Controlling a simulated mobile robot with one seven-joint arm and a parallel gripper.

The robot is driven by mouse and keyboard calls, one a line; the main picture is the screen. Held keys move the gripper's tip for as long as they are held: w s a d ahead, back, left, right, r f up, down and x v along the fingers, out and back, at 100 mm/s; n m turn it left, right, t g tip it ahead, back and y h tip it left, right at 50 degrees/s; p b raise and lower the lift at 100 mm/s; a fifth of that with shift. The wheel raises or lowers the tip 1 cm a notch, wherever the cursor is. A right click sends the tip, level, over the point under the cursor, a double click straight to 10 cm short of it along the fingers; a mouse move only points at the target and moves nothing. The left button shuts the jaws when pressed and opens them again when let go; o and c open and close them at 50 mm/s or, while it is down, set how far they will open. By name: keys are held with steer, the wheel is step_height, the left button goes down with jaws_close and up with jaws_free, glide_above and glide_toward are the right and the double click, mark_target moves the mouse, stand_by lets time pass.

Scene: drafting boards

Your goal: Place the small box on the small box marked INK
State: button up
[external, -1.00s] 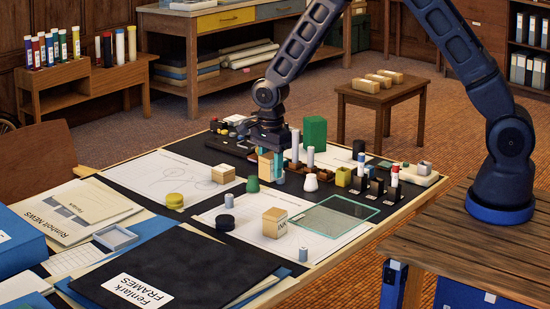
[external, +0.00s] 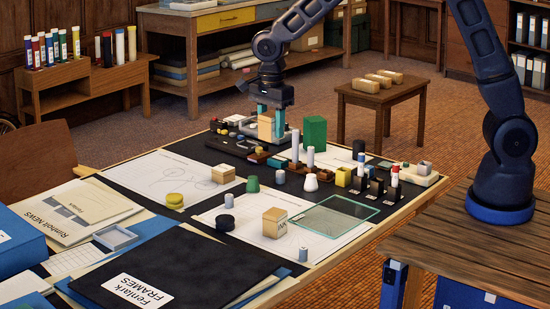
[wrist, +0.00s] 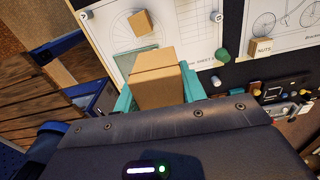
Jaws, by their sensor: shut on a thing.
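My gripper (external: 271,122) is shut on a small tan box (external: 265,128) and holds it in the air above the far part of the drafting board. In the wrist view the held box (wrist: 157,82) sits between the teal fingers. The box marked INK (external: 275,223) stands on a white sheet at the near part of the board, well away from my gripper. It seems to be the box on the drawing in the wrist view (wrist: 143,22), its label not visible there. Its top looks bare.
A similar box marked NUTS (wrist: 262,46) stands on the bicycle drawing. A glass plate (external: 335,217), a black round pot (external: 225,223) and a grey cylinder (external: 303,254) are near the INK box. A tall green block (external: 314,134) and several small pieces crowd the far right.

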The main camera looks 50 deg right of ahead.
mark_target(275, 212)
steer(key=s+a+r, duration=0.2)
steer(key=s+a, duration=0.1)
steer(key=s, duration=0.1)
steer(key=f, duration=1.9)
steer(key=shift+a+f, duration=0.2)
steer(key=shift+f, duration=0.05)
steer(key=shift+f, duration=0.15)
steer(key=o, duration=1)
